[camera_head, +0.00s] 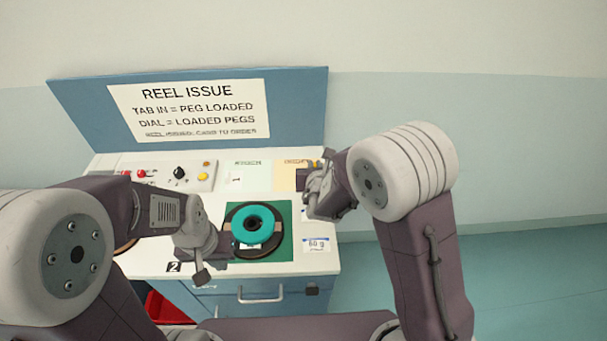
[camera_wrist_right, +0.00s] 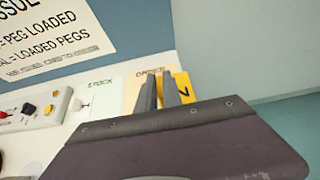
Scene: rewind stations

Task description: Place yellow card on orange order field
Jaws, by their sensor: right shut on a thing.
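The yellow card (camera_wrist_right: 184,84), with a dark mark on it, is held in my right gripper (camera_wrist_right: 165,92), which is shut on it. The pale orange order field (camera_head: 287,178) lies at the back right of the worktop, and its label shows in the right wrist view (camera_wrist_right: 134,88). The card overlaps the field's right part in that view; I cannot tell if it touches the surface. In the head view my right gripper (camera_head: 313,190) is at the field's right side and mostly hides the card. My left gripper (camera_head: 203,262) hangs over the worktop's front; its jaw opening is unclear.
A teal reel (camera_head: 252,224) sits on a green mat (camera_head: 284,249) in the worktop's middle. A panel with knobs (camera_head: 178,173) stands at the back left, beside the pale stock field (camera_head: 250,174). A "60 g" label (camera_head: 319,245) lies front right. A blue sign board (camera_head: 300,110) rises behind.

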